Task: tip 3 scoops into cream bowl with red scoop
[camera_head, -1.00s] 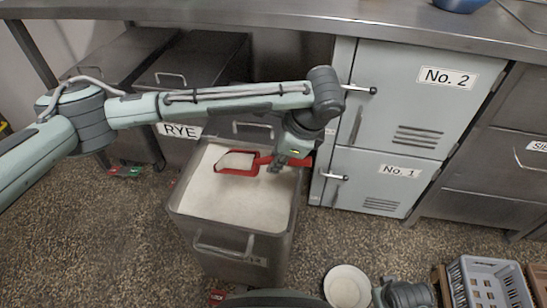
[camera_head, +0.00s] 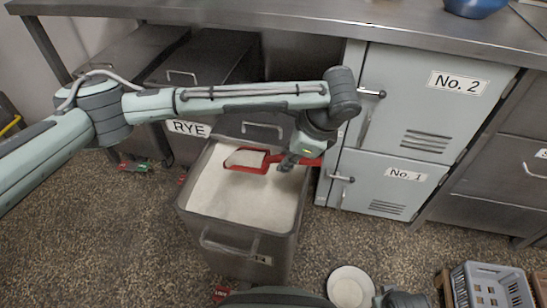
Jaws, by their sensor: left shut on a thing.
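My left gripper (camera_head: 290,161) is shut on the handle of the red scoop (camera_head: 262,169). It holds the scoop over the back part of an open metal bin (camera_head: 186,215) of white flour-like powder (camera_head: 240,198). The scoop is roughly level and pale powder fills its pan. I cannot tell how far the scoop is above the powder. A cream bowl (camera_head: 349,288) sits low on the right of the bin, near the bottom edge, and its inside looks pale. Grey parts of my right arm show beside the bowl, but the right jaws do not show.
A bin labelled RYE (camera_head: 188,128) stands behind, under the steel counter (camera_head: 270,18). Lockers No. 2 (camera_head: 458,82) and No. 1 (camera_head: 407,175) stand right of the flour bin. A grey crate (camera_head: 490,290) is at bottom right. A blue bowl (camera_head: 474,6) sits on the counter.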

